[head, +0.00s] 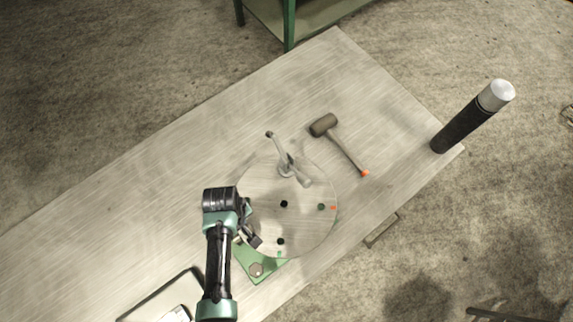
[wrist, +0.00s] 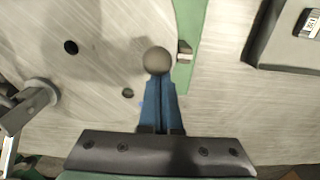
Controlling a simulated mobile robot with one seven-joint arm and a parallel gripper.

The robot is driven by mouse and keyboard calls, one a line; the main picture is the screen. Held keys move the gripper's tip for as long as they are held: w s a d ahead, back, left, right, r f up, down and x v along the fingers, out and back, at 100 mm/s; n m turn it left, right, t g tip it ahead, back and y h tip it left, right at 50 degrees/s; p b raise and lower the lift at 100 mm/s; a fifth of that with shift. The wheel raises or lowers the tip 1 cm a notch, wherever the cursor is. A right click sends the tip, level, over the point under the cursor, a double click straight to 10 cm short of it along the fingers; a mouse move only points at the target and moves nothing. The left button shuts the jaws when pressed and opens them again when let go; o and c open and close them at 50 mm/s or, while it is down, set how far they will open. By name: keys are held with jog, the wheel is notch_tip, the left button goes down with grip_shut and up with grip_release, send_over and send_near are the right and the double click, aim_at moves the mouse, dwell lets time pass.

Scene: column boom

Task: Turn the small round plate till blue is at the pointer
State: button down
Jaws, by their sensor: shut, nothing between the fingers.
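The round grey plate (head: 300,225) lies on the table with a dark centre (head: 284,203). My gripper (head: 256,242) is shut and empty at the plate's left near side. In the wrist view its blue fingers (wrist: 158,78) end at a grey ball-shaped knob (wrist: 157,59); whether they touch it is unclear.
A green base (head: 245,261) shows under the plate's near left edge. A grey lever clamp (head: 285,165) stands at the plate's far edge. A mallet (head: 340,143) lies beyond it. A black cylinder (head: 465,125) stands at the right corner. A black-edged tray (head: 160,296) is near left.

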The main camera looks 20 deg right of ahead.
jog(key=shift+s+d, duration=0.1)
jog(key=shift+s, duration=0.35)
jog(key=shift+w, duration=0.55)
notch_tip(320, 180, up, 9)
dwell(0.8)
dwell(0.5)
